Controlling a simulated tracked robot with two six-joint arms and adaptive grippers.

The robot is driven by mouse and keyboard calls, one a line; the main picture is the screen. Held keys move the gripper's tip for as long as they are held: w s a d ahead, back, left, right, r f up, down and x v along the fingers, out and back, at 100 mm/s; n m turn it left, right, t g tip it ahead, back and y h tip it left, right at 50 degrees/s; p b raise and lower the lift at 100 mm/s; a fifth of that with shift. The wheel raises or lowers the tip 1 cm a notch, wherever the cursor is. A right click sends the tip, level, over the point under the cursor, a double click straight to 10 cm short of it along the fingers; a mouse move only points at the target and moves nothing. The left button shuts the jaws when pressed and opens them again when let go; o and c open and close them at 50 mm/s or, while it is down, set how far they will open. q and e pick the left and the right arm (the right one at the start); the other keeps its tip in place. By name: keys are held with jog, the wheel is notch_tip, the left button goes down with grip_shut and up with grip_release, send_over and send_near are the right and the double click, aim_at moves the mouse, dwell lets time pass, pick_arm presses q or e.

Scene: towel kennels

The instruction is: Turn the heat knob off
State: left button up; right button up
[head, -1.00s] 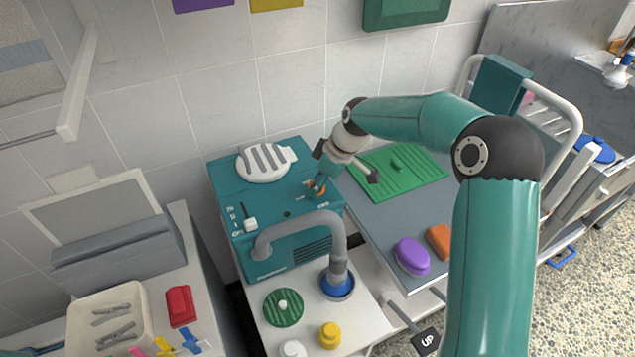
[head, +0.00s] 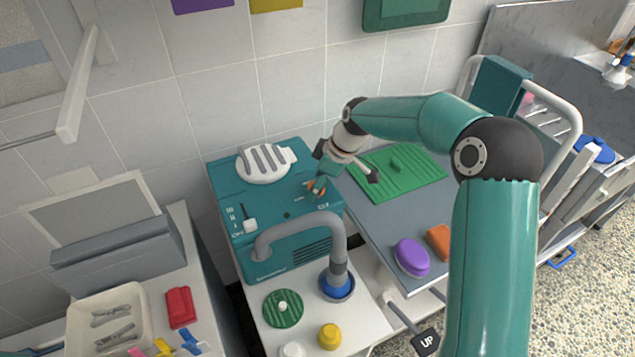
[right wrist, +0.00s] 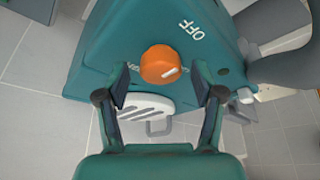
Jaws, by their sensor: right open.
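The heat knob (right wrist: 160,64) is a round orange knob with a white mark, on top of the teal dryer box (head: 228,182). In the right wrist view, white OFF lettering (right wrist: 190,29) stands up and right of it; the mark points to the lower right, away from OFF. My right gripper (right wrist: 160,78) is open, its fingers on either side of the knob with visible gaps. In the head view, my right gripper (head: 317,184) reaches down over the box top and partly hides the knob. My left gripper is not in view.
A white slotted vent cover (head: 265,163) and a white slider (head: 250,225) are on the box. A grey hose (head: 300,222) arches before it. A grey table with a green mat (head: 400,175) stands right; a tray of clips (head: 75,325) is at lower left.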

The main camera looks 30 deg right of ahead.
jog(key=v, duration=1.2)
jog(key=shift+f, duration=0.1)
